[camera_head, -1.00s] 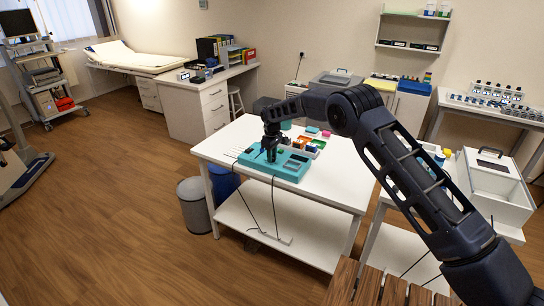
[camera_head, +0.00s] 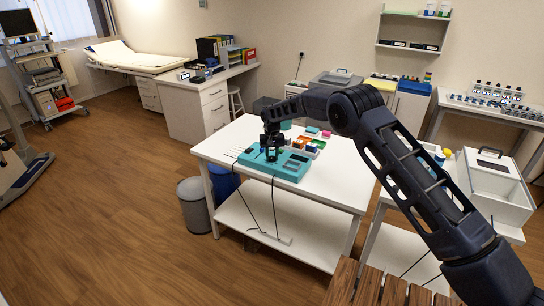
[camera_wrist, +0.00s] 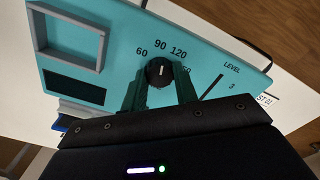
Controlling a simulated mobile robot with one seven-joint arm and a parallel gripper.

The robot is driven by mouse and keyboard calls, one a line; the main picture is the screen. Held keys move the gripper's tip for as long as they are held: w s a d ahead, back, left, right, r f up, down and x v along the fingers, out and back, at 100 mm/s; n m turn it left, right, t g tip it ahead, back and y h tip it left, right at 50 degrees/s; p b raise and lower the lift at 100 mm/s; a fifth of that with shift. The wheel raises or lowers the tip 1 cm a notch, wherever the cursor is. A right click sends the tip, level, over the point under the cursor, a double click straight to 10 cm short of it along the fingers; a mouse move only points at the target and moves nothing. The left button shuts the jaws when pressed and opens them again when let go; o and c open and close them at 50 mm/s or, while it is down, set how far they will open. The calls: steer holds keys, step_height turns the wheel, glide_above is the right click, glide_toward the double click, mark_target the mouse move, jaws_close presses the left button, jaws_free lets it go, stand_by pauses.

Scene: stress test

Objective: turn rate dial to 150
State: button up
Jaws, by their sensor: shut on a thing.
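The teal device (camera_head: 290,170) lies on the white table; its panel also fills the upper wrist view (camera_wrist: 200,50). The black rate dial (camera_wrist: 159,70) shows between my fingertips, with 60, 90 and 120 printed around it and another number partly hidden at its right. The dial's white mark points up in the picture, roughly between 90 and 120. My gripper (camera_wrist: 159,84) is shut on the dial, one finger at each side. In the head view my gripper (camera_head: 271,152) is over the device's left part, and the dial cannot be made out.
A grey rectangular frame (camera_wrist: 101,45) stands up from the panel at the left of the dial. A slot with LEVEL printed beside it (camera_wrist: 213,86) is at the right. Small coloured items (camera_head: 312,147) sit behind the device. Cables hang from the table's front.

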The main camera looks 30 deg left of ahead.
mark_target(272, 157)
steer(key=m, duration=0.4)
steer(key=shift+m, duration=0.3)
steer(key=m, duration=0.3)
steer(key=shift+m, duration=0.4)
steer(key=m, duration=0.4)
steer(key=shift+m, duration=1.7)
steer(key=o, duration=1)
steer(key=shift+r, duration=0.1)
step_height(272, 157, up, 11)
steer(key=shift+f, duration=0.15)
